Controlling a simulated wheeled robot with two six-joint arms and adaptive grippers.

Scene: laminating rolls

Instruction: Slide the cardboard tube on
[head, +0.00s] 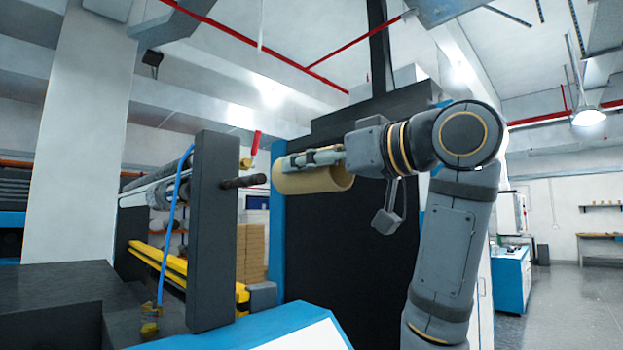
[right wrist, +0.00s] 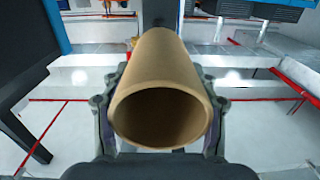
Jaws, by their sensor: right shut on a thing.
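My right gripper (head: 312,158) is shut on a tan cardboard tube (head: 318,181), which it holds in the air, lying roughly level. In the right wrist view the tube (right wrist: 160,88) sits between both fingers (right wrist: 160,115), with its open, hollow end toward the camera. A dark shaft (head: 244,182) sticks out to the right from the grey upright plate (head: 213,250) of the machine. In the head view the tube's left end is just right of the shaft's tip, with a small gap showing. Whether they line up in depth I cannot tell. My left gripper is not in view.
A red-handled lever (head: 255,143) stands just above the shaft's tip. A blue hose (head: 172,235) and yellow bars (head: 160,259) are left of the plate. A black and blue machine body (head: 330,250) stands behind the tube. Stacked brown boxes (head: 252,250) show below the shaft.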

